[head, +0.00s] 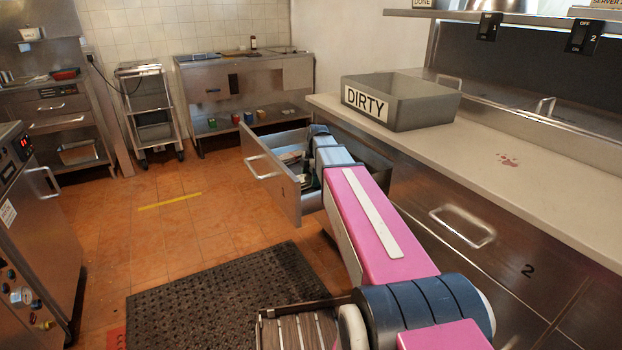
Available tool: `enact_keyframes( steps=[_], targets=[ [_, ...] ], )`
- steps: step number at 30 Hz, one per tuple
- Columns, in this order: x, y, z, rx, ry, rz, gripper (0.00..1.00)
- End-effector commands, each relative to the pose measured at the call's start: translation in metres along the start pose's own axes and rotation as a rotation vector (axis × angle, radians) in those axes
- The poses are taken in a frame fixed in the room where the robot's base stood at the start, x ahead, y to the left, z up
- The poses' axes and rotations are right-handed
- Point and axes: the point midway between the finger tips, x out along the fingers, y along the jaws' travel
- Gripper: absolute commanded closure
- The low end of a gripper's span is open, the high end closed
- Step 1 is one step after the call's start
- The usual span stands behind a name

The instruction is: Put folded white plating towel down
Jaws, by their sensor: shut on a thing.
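My pink arm reaches forward over an open steel drawer (268,185) marked 1, below the left part of the counter. My gripper (306,172) is at the arm's far end, pointing down into the drawer, mostly hidden by my own wrist. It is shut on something. A small pale patch (290,156) shows beside it inside the drawer, which fits the folded white plating towel, but its outline and folds are too small to make out. I cannot tell whether it touches the drawer's floor.
A grey bin labelled DIRTY (410,104) stands on the pale counter (475,138), which is mostly clear, with a red stain (508,160). Drawer 2 (470,228) is shut. A black mat (225,305) lies on the open tiled floor.

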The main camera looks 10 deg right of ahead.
Motion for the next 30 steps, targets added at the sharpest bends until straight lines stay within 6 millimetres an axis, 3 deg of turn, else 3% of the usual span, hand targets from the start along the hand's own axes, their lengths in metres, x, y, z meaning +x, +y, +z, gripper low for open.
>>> enact_keyframes(
  steps=[5, 6, 8, 20, 30],
  targets=[
    [0.003, 0.000, 0.000, 0.000, 0.000, 0.000, 0.50],
    [0.003, 0.000, 0.000, 0.000, 0.000, 0.000, 0.18],
    [0.002, 0.000, 0.000, 0.000, 0.000, 0.000, 0.03],
    [-0.004, 0.000, 0.000, 0.001, 0.000, 0.000, 0.03],
    [-0.056, 0.001, 0.000, 0.000, 0.000, 0.001, 0.03]
  ],
)
